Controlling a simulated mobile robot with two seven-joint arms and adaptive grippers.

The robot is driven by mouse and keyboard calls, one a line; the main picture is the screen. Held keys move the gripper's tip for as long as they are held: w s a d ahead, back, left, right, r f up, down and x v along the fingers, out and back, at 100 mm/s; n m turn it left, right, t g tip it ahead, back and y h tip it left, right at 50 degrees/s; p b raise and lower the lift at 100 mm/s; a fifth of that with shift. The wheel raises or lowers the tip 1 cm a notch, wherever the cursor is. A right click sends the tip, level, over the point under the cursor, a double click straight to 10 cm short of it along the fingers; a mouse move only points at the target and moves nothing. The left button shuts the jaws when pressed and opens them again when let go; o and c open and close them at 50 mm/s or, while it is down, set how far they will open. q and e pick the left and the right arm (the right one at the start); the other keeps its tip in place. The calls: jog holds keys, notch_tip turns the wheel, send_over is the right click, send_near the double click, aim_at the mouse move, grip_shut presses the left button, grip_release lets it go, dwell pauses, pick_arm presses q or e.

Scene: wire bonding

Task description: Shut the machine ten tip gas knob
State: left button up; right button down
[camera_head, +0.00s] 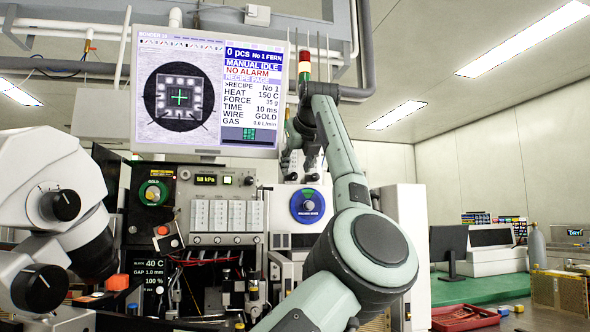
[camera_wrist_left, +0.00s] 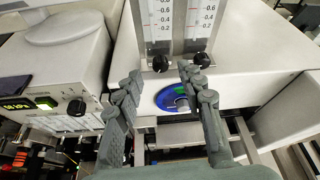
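Each is below a clear flow tube with a red-marked scale (camera_wrist_left: 203,18). No label tells me which is the tip gas knob. My left gripper (camera_wrist_left: 158,74) is open, with nothing between its fingers. The left knob shows in the gap just beyond the tips; the right knob is beyond the right fingertip. Contact cannot be told. In the head view my left gripper (camera_head: 300,168) points down above the blue disc; I cannot make out the knobs there.
A blue round dial (camera_head: 307,206) is on the machine front below the gripper. A large monitor (camera_head: 208,92) hangs to the left, close to my arm. A control panel (camera_head: 222,183) with a pressure readout and a white microscope (camera_head: 55,185) stand further left.

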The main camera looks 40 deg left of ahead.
aim_at(293, 176)
pick_arm(q)
jog(key=shift+x, duration=1.5)
grip_shut()
